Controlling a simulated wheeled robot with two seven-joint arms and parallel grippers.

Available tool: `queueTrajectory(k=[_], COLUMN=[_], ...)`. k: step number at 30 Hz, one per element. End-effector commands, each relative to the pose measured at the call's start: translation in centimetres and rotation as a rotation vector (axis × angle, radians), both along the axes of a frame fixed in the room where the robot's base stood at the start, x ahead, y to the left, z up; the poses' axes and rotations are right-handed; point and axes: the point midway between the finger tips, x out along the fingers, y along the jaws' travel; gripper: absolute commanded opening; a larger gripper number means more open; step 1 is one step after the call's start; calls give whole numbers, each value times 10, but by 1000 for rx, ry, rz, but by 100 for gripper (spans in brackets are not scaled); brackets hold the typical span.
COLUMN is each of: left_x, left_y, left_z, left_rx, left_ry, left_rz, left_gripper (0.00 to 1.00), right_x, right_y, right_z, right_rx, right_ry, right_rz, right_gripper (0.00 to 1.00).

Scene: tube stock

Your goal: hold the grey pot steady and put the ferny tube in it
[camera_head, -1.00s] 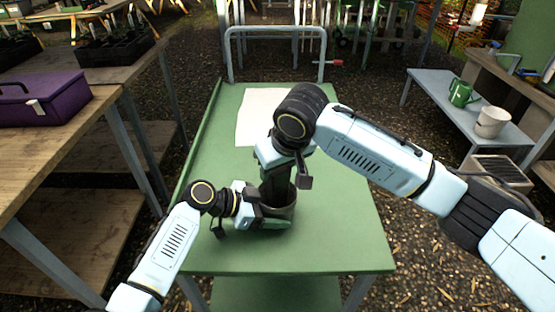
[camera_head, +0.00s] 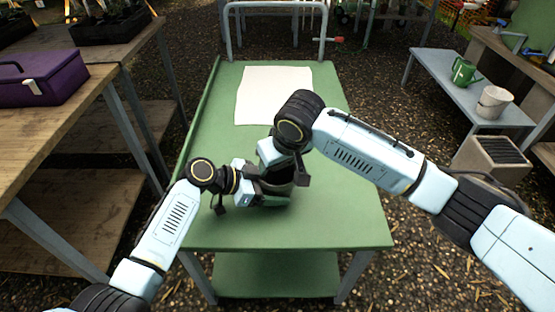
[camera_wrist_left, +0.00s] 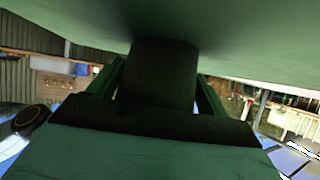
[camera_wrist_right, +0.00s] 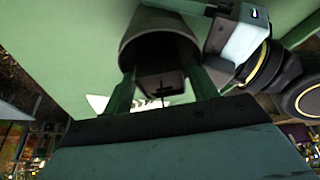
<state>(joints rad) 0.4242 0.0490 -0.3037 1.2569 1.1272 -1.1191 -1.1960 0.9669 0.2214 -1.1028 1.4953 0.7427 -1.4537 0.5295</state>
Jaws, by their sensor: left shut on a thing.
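The grey pot (camera_wrist_right: 135,38) stands on the green table. In the head view it is mostly hidden by my arms. My left gripper (camera_head: 264,192) is shut on it from the left side; in the left wrist view the pot's dark wall (camera_wrist_left: 165,75) sits between the fingers. My right gripper (camera_wrist_right: 161,78) points down into the pot's mouth from above, its fingers apart. Between and beyond them, inside the pot, is a dark squarish top with a small sprig, apparently the ferny tube (camera_wrist_right: 158,86). Shadow hides its lower part and any contact with the fingers.
A white sheet (camera_head: 273,92) lies on the green table (camera_head: 335,215) behind the pot. A purple box (camera_head: 40,85) is on the wooden bench at left. A green watering can (camera_head: 464,72) and pale bucket (camera_head: 493,103) stand on the right bench. The table's front and right are clear.

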Motion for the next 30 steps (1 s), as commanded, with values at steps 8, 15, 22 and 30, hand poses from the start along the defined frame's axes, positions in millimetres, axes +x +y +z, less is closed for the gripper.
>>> queueTrajectory(k=[8,15,22,30], left_x=[0,0,0,0], left_y=[-1,-1,-1,0], left_z=[0,-1,-1,-1], left_rx=[0,1,2,1], left_ry=[0,2,2,1], left_rz=[-1,1,0,-1], left_gripper=[65,65,65,65], right_x=[-3,-14,-29,-39], right_y=[4,-1,-14,-22], right_z=[2,35,80,109], right_rx=[7,12,6,1], right_ry=[3,-4,-4,-2], right_rz=[8,13,6,1], right_gripper=[70,70,70,70])
